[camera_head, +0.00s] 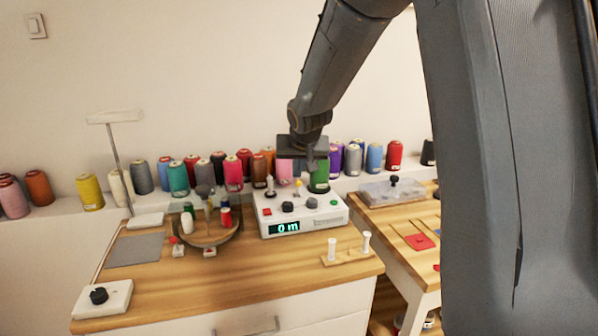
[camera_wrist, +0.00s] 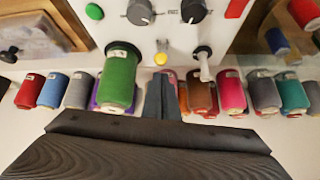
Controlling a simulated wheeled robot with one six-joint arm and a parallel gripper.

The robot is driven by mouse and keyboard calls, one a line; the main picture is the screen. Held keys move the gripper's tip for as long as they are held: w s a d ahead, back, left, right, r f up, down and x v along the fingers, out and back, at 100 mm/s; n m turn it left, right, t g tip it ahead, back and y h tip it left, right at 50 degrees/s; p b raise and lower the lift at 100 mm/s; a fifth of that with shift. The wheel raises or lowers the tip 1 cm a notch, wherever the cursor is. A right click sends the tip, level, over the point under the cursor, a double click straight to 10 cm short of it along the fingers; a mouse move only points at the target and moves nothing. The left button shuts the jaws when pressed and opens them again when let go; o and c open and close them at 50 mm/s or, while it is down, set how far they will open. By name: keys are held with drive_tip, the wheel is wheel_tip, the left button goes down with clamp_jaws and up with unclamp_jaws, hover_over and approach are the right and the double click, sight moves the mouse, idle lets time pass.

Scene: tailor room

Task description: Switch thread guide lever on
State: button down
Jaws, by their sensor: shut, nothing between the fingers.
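The white machine (camera_head: 300,219) stands on the wooden table, its display reading "0 m". On its top is a white-tipped toggle lever (camera_head: 270,184) with a black base. In the wrist view the lever (camera_wrist: 204,66) lies to the right of my fingers, with its white tip toward the bottom of the picture. A small yellow knob (camera_wrist: 161,58) sits left of the lever. A green spool (camera_wrist: 120,80) stands on the machine left of my fingers. My gripper (camera_head: 309,168) is shut and empty, above the machine's rear. Its fingers also show in the wrist view (camera_wrist: 164,82).
Dark dials (camera_wrist: 193,10) and a red button (camera_wrist: 237,8) lie near the lever. Several spools line the ledge (camera_head: 62,212) behind. A round wooden spool holder (camera_head: 212,241) stands left of the machine, and a two-peg stand (camera_head: 347,257) in front right. Bare tabletop lies in front.

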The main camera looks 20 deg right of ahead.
drive_tip(key=shift+w+f, duration=0.2)
drive_tip(key=shift+w, duration=0.4)
drive_tip(key=shift+d+r, duration=0.1)
drive_tip(key=shift+r, duration=0.05)
drive_tip(key=s+r+p, duration=0.1)
drive_tip(key=s+r, duration=0.4)
drive_tip(key=s, duration=0.3)
drive_tip(key=shift+p, duration=0.35)
drive_tip(key=shift+s+f, duration=0.1)
